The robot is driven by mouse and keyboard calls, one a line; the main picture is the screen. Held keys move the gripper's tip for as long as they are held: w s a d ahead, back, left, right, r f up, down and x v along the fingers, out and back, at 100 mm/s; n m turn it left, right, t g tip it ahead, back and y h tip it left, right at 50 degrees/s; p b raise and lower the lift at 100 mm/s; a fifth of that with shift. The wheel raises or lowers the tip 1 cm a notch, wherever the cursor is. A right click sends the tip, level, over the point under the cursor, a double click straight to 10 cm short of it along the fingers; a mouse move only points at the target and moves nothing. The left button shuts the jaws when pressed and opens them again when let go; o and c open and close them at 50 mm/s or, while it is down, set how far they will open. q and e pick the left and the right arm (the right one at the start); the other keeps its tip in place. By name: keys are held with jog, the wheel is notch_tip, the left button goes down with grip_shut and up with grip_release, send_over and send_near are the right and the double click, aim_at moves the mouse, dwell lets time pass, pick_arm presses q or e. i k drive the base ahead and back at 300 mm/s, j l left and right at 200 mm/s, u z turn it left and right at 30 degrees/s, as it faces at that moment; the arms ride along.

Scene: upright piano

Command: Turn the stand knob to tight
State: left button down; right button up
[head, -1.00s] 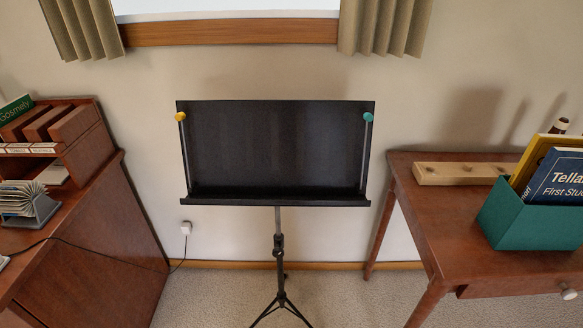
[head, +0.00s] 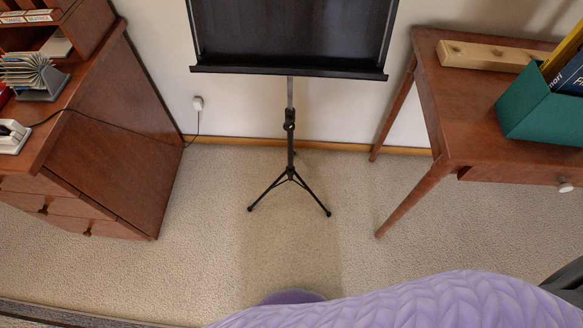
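The black music stand (head: 290,38) stands upright in the middle of the head view, its desk cut off by the top edge. Its thin pole runs down to a tripod base on the carpet. A small dark knob (head: 289,126) shows on the pole below the desk, at the collar. Its setting, tight or loose, is too small to tell. Neither of my grippers is in the picture.
A brown wooden cabinet (head: 120,150) stands on the left. A wooden table (head: 440,110) with a green box (head: 545,108) stands on the right. A purple quilted surface (head: 420,305) fills the bottom right. Carpet (head: 215,215) around the tripod is clear.

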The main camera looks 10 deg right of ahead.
aim_at(289, 126)
jog(key=i+j+z, duration=0.2)
jog(key=j, duration=0.15)
jog(key=i+j+z, duration=0.2)
jog(key=j+z, duration=0.2)
jog(key=j, duration=0.3)
jog(key=i, duration=0.05)
